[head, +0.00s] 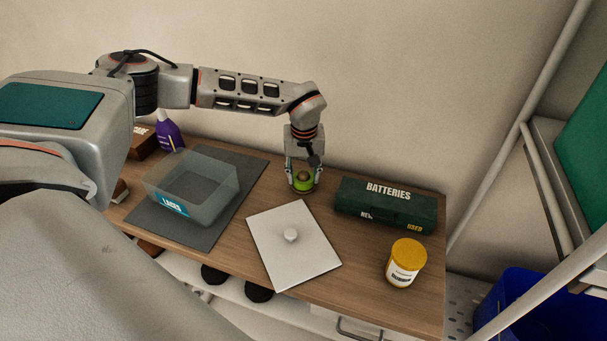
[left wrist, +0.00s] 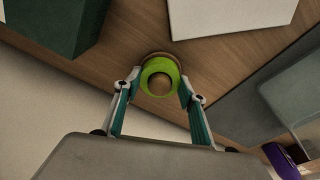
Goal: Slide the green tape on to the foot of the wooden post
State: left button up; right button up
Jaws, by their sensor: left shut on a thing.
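The green tape (head: 304,187) is a bright green ring. It also shows in the left wrist view (left wrist: 159,66). The wooden post (head: 303,175) has a rounded brown top that shows inside the ring; in the left wrist view the post's top (left wrist: 160,85) is seen through the hole. A round wooden base edge shows just beyond the tape. The tape is around the post, low down; whether it touches the base I cannot tell. My left gripper (head: 303,186) points down over the post, with a finger on each side of the tape, shut on it. My right gripper is out of view.
A dark green batteries box (head: 385,205) stands close right of the post. A white plate with a knob (head: 293,262) lies in front. A clear bin (head: 190,187) sits on a grey mat (head: 245,165) at left. A yellow-lidded jar (head: 405,263) stands front right.

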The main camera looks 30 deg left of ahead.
pick_arm(q)
jog(key=shift+f, duration=0.3)
dwell(0.9)
dwell(0.9)
jog(key=o, duration=0.6)
jog(key=shift+r+p, duration=0.7)
jog(key=shift+r, duration=3.1)
